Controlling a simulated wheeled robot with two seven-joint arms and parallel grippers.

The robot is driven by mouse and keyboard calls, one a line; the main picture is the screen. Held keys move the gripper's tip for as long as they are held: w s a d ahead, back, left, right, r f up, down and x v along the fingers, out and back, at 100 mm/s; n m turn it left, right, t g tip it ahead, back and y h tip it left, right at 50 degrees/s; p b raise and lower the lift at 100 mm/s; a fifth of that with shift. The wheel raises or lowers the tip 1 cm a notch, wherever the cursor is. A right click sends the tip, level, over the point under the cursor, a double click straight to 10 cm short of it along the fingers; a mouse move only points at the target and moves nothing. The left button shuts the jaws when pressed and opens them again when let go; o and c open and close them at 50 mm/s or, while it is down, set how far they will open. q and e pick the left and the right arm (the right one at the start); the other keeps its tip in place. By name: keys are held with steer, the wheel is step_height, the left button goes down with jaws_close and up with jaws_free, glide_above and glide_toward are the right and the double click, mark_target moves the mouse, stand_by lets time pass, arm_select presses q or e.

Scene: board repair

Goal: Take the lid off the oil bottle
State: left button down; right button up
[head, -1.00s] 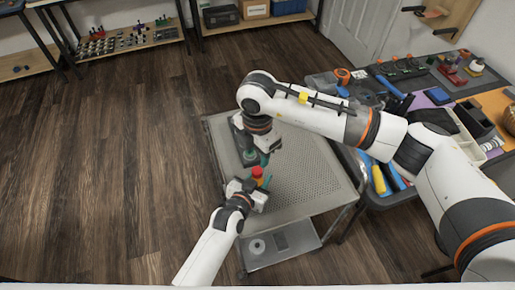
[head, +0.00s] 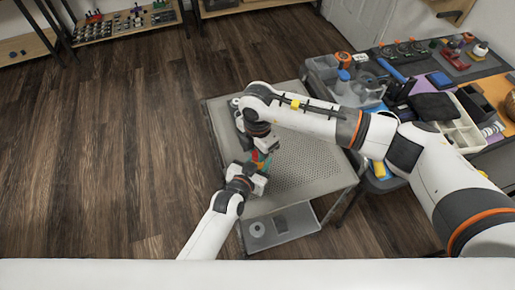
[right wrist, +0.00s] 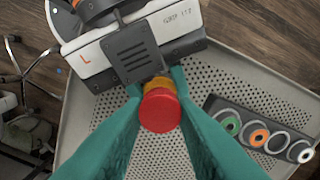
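The oil bottle (right wrist: 156,83) is yellow with a round red lid (right wrist: 160,111). In the right wrist view I look nearly straight onto the lid. My left gripper (right wrist: 154,78), marked L, has its teal fingers on both sides of the yellow body and appears closed on it. My right gripper (right wrist: 160,104) has its teal fingers on either side of the lid, very close to it; whether they press on it I cannot tell. In the head view the right gripper (head: 262,157) is right above the left gripper (head: 250,176), and the bottle is mostly hidden between them.
The perforated grey cart top (head: 318,178) lies below both grippers, with much bare room on its right. A dark holder with several coloured rings (right wrist: 258,135) is on it. A cluttered workbench (head: 465,85) stands at the right, under and behind my right arm.

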jaws_close()
steer(key=n, duration=0.5)
steer(key=shift+n, duration=0.4)
steer(key=n, duration=1.8)
steer(key=o, duration=0.7)
jaws_free()
steer(key=shift+c, duration=0.2)
steer(key=shift+a, duration=0.1)
steer(key=shift+s+a, duration=0.1)
steer(key=shift+s, duration=0.1)
